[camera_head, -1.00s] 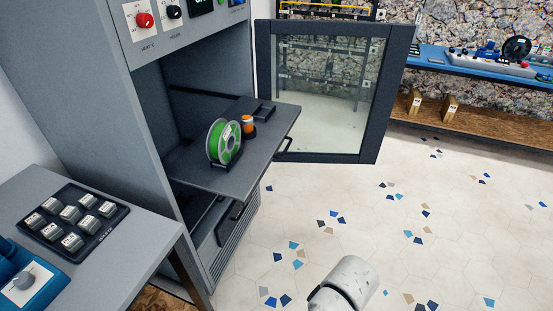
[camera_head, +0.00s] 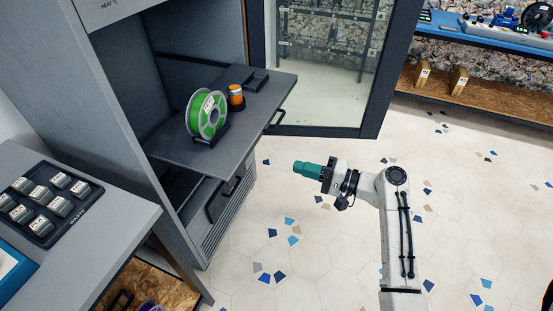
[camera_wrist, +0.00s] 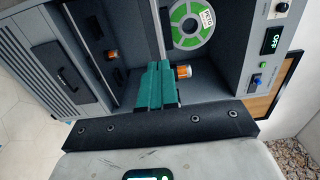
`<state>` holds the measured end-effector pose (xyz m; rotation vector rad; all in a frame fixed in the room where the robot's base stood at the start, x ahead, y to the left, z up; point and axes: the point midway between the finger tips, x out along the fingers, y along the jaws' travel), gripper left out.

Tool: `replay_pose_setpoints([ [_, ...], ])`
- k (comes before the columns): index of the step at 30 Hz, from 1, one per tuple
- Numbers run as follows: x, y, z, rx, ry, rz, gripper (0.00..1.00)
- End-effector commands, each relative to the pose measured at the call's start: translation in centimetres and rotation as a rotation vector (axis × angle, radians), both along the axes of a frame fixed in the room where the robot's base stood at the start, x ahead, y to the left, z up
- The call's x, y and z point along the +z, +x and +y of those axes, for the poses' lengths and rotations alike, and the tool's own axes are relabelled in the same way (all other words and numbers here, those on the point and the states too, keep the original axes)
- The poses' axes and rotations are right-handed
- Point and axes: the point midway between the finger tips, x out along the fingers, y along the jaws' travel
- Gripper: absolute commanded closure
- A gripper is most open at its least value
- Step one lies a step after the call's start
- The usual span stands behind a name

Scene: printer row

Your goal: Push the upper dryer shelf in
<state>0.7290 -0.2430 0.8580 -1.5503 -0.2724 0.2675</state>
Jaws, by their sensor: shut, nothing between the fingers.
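The upper dryer shelf (camera_head: 225,145) is a dark grey tray pulled out of the open grey dryer cabinet (camera_head: 100,75). A black handle (camera_head: 276,121) is on its front edge. A green spool (camera_head: 208,114) stands on the shelf in a black holder, with an orange jar (camera_head: 236,95) beside it. My gripper (camera_head: 297,168) has teal fingers, shut and empty. In the head view it appears to the right of and below the shelf front, with a visible gap. In the wrist view the shut fingers (camera_wrist: 156,88) point towards the dryer, and the spool (camera_wrist: 192,25) shows beyond them.
The glass dryer door (camera_head: 320,65) stands open behind the shelf. A lower pull-out with a handle (camera_head: 231,187) is below it. A grey table (camera_head: 125,225) with a black key tray (camera_head: 45,200) is at left. The tiled floor at right is clear.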

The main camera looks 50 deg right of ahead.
Motion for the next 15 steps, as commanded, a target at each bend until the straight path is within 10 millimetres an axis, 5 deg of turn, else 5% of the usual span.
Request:
replay_pose_setpoints([
  [15, 0.1, 8.7, 3.3, 0.007, -0.003, 0.002, 1.00],
])
